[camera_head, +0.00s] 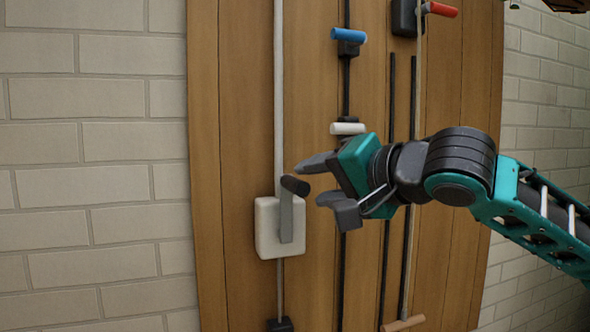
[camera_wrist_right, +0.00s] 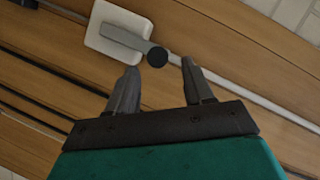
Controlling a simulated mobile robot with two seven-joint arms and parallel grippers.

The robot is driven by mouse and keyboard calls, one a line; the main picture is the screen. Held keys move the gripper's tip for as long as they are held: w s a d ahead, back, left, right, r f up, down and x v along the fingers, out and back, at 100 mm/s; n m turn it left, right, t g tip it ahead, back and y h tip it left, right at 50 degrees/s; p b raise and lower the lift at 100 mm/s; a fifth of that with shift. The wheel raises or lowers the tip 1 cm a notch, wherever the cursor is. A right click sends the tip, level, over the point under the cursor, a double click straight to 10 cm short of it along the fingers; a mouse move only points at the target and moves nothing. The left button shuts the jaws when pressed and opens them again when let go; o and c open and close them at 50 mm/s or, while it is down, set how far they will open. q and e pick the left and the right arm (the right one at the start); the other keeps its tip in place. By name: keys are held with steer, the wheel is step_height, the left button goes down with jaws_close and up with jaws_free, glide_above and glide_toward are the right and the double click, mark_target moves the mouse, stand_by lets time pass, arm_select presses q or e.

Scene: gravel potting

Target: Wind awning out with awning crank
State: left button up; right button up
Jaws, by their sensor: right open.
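A crank with a grey arm (camera_head: 286,218) and a dark round knob (camera_head: 295,185) sits on a white box (camera_head: 268,240) on the wooden panel. The arm points up, with the knob at its top. In the right wrist view, the knob (camera_wrist_right: 157,57) shows between the fingertips, near their ends. My right gripper (camera_head: 311,182) is open and empty, reaching in from the right with its fingertips close to the knob. I cannot tell whether they touch it. No awning can be made out. My left gripper is not in view.
A pale rod (camera_head: 278,100) runs upright through the white box. To the right are a blue handle (camera_head: 348,34), a white handle (camera_head: 347,128), a red handle (camera_head: 440,9) and a wooden crossbar (camera_head: 403,323). The brick wall (camera_head: 90,180) on the left is clear.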

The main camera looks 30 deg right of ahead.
mark_target(284, 187)
steer(key=shift+p+x, duration=0.65)
steer(key=shift+x, duration=2.5)
steer(key=shift+c, duration=0.2)
steer(key=shift+f, duration=0.1)
jaws_close()
